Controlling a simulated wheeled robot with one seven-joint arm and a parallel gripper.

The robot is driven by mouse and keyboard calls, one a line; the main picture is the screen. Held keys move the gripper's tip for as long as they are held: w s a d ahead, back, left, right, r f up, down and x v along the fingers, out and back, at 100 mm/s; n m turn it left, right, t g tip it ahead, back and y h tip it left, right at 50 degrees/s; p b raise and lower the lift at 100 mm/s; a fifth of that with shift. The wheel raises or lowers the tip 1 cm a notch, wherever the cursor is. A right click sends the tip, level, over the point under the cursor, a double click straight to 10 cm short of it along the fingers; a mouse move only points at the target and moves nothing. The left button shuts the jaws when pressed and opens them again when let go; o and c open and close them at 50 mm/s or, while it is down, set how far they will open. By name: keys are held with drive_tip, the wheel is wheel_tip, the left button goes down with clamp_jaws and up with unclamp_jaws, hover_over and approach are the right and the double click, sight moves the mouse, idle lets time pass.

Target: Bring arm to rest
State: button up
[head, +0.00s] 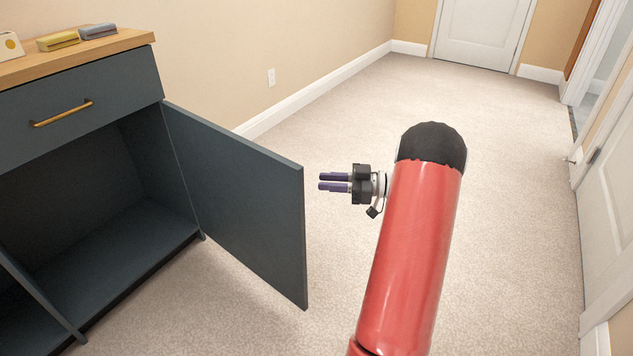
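My gripper (322,182) shows in the middle of the head view, at the end of my red arm (410,250). Its two purple fingers point left and lie close together with a thin line between them. I cannot tell whether they touch. Nothing shows between them. The gripper is just right of the upper edge of an open dark cabinet door (245,205), apart from it in the picture. Part of the wrist is hidden behind the arm.
A dark cabinet (75,110) stands at the left, its lower compartment open and looking empty. Its wooden top (120,45) carries a yellow item (58,41) and a grey-blue item (98,31). Carpet (520,180) is clear to the right. A white door (485,30) is at the back.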

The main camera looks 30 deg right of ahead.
drive_tip(key=shift+s+d, duration=0.1)
idle(0.4)
drive_tip(key=w+a+r+m+t+h, duration=0.3)
drive_tip(key=w+a+r+t+h, duration=0.2)
drive_tip(key=w+r+h, duration=0.6)
drive_tip(key=s+a+r+m+g+h, duration=0.1)
drive_tip(key=s+a+r+m+h, duration=0.25)
drive_tip(key=s+r+h, duration=0.35)
drive_tip(key=s+a+f+m+g+y, duration=0.1)
drive_tip(key=s+a+f+g, duration=0.1)
drive_tip(key=s+a, duration=0.3)
drive_tip(key=s+a+f+m+g+y, duration=0.1)
drive_tip(key=s+a, duration=0.5)
drive_tip(key=s, duration=0.8)
drive_tip(key=s+a+f+m+g+y, duration=0.1)
drive_tip(key=s+a+f+m+g, duration=0.1)
drive_tip(key=s+a+f+g, duration=0.3)
drive_tip(key=s+g, duration=0.1)
drive_tip(key=s, duration=0.3)
drive_tip(key=shift+s+a+y, duration=0.2)
drive_tip(key=shift+s+y, duration=0.1)
drive_tip(key=shift+a+f, duration=0.1)
